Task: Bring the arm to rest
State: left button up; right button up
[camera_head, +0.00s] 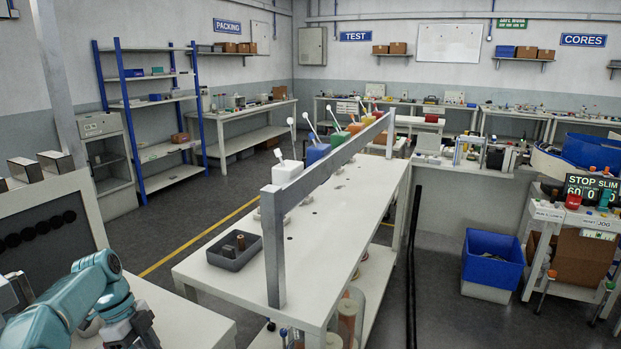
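My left arm, teal and grey, comes in at the bottom left corner. The grey and dark end of this arm, with my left gripper (134,328), points down at the bottom edge over a white surface. Its fingers are not clear, so I cannot tell if it is open or shut. I see nothing clearly held in it. My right gripper is not in view.
A long white table (215,277) with a grey metal rail (330,160) stands ahead. It bears a grey tray (236,261) with small brown parts and several coloured containers. A blue bin (492,258) stands right. Dark floor lies between.

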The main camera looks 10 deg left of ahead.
pick_arm(q)
jog(key=s+d+f+n, duration=0.2)
jog(key=d+f+n, duration=0.3)
jog(key=d+f, duration=0.5)
jog(key=s+d+f+n, duration=0.2)
jog(key=d+f+n, duration=0.2)
jog(key=d+f, duration=0.6)
jog(key=s+d+f+n, duration=0.3)
jog(key=s+d+n, duration=0.1)
jog(key=s, duration=0.5)
jog(key=s+d+f+n+t, duration=0.1)
jog(key=s+d+f+n, duration=0.2)
jog(key=s, duration=0.6)
jog(key=d+n, duration=0.2)
jog(key=n, duration=0.1)
jog(key=shift+s+f, duration=0.15)
jog(key=shift+f, duration=0.2)
jog(key=shift+s+t, duration=0.1)
jog(key=shift+t, duration=0.2)
